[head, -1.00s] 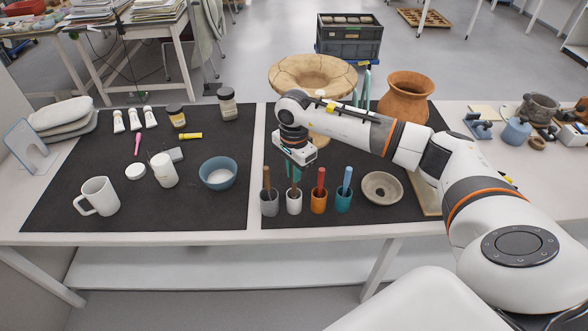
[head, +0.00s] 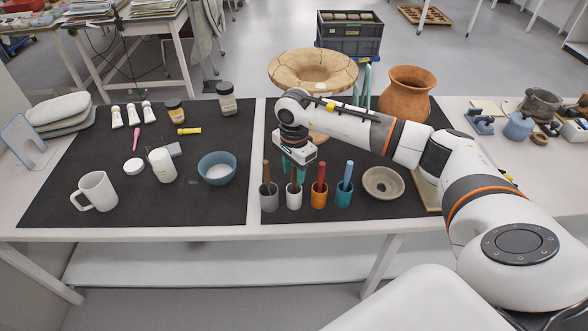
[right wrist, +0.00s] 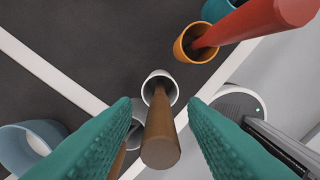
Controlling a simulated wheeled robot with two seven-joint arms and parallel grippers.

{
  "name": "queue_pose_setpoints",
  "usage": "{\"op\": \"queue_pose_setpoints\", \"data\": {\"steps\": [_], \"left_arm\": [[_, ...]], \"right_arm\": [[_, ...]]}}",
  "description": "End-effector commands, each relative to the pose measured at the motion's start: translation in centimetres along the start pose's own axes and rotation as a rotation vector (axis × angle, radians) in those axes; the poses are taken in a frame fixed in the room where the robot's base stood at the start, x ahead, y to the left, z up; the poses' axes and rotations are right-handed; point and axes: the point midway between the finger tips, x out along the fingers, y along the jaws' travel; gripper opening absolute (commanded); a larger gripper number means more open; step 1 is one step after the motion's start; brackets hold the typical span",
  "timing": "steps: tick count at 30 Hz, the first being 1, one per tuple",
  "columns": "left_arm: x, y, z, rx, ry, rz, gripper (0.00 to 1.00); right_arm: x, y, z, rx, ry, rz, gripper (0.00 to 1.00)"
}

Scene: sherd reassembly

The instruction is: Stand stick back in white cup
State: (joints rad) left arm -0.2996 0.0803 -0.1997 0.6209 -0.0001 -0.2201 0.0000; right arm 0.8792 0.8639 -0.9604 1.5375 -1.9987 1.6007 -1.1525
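A white cup (head: 294,200) stands on the dark mat, with a brown stick (head: 294,178) upright in it. In the right wrist view the stick (right wrist: 161,140) has its lower end inside the rim of the white cup (right wrist: 159,77). My right gripper (head: 293,166) is above this cup. Its teal fingers (right wrist: 160,125) are open on both sides of the stick, with a visible gap on each side. My left gripper is not in view.
A grey cup (head: 269,203) with a brown stick stands close on the left. An orange cup (head: 319,200) with a red stick and a teal cup (head: 343,199) with a blue stick stand on the right. A shallow bowl (head: 383,184) lies further right.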

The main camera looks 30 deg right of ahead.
Motion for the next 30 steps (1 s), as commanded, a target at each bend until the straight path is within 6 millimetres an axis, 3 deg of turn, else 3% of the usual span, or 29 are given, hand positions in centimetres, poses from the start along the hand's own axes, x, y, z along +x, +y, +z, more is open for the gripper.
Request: {"op": "queue_pose_setpoints", "data": {"steps": [5, 19, 24, 30], "left_arm": [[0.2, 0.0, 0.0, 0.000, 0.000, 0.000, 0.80], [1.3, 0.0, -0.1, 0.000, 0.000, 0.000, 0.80], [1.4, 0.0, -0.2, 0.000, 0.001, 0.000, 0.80], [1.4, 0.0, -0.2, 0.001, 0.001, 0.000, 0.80]], "right_arm": [[-1.1, 0.1, 0.0, 0.000, -0.001, 0.003, 0.39], [-10.3, 0.1, 0.0, 0.000, 0.000, 0.004, 0.39], [-11.8, 0.1, 0.0, 0.000, 0.000, 0.002, 0.39], [-12.0, 0.0, 0.0, 0.000, 0.000, -0.001, 0.39]]}}
